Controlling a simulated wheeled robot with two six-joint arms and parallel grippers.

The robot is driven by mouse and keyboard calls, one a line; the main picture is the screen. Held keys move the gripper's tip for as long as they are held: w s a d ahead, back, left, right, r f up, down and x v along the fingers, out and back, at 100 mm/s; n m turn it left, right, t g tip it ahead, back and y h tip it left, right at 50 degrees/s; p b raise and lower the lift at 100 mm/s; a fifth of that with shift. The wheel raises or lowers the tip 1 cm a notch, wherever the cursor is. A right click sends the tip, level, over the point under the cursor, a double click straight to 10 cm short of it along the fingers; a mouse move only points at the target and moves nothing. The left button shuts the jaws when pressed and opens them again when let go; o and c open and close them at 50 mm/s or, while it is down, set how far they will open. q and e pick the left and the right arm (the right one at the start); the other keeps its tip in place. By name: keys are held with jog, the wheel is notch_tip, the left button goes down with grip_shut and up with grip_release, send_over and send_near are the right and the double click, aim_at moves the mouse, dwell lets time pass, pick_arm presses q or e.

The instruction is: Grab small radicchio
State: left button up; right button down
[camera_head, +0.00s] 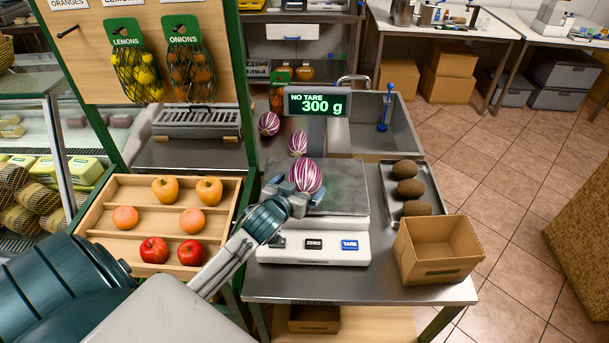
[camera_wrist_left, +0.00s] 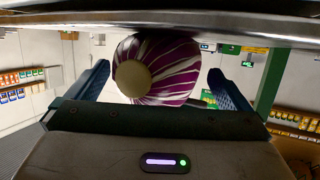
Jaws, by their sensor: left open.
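A purple-and-white striped radicchio (camera_head: 307,174) rests on the plate of the scale (camera_head: 348,199), whose display (camera_head: 316,105) reads "NO TARE 300 g". Two more striped radicchios lie behind it, one (camera_head: 298,143) near the scale's back edge and one (camera_head: 269,123) farther back. My left gripper (camera_head: 300,193) is open at the near side of the radicchio on the scale. In the left wrist view that radicchio (camera_wrist_left: 157,70) sits between the two blue fingers (camera_wrist_left: 160,88), its pale base facing the camera, with a gap on each side. My right gripper is not in view.
A wooden tray (camera_head: 158,233) with peppers, oranges and apples stands left of the scale. To the right are a metal tray (camera_head: 387,190) with several brown round items and an empty cardboard box (camera_head: 440,270). A sink (camera_head: 375,140) lies behind.

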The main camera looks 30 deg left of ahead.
pick_arm(q)
jog(key=shift+x, duration=1.05)
jog(key=shift+w, duration=0.25)
jog(key=shift+f, duration=0.1)
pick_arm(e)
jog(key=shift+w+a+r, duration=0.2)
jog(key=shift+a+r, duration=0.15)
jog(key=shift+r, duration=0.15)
pick_arm(q)
jog(key=shift+c, duration=0.4)
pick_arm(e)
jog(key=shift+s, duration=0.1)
pick_arm(q)
jog(key=c, duration=1.1)
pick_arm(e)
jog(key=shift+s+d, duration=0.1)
